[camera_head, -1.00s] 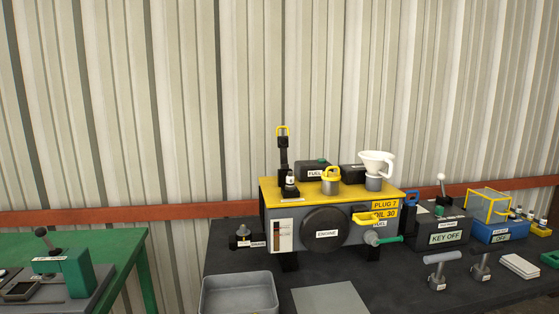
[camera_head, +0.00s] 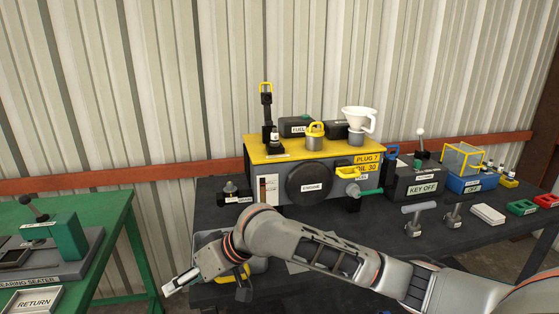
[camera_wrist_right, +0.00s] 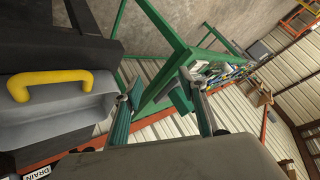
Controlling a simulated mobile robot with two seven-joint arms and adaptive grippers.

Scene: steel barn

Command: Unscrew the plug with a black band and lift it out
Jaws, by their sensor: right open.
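A small white plug-like piece with a black band (camera_head: 275,138) stands upright on a dark base at the front left of the engine's yellow top (camera_head: 325,153). It is too small to make out threads or how it is seated. The left gripper is not in view.
The grey tray with a yellow handle (camera_wrist_right: 50,82) is close beside my right gripper. A white funnel (camera_head: 357,118), a yellow-handled can (camera_head: 315,137) and a tall black post (camera_head: 266,100) crowd the engine top. A green table (camera_head: 90,215) stands left.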

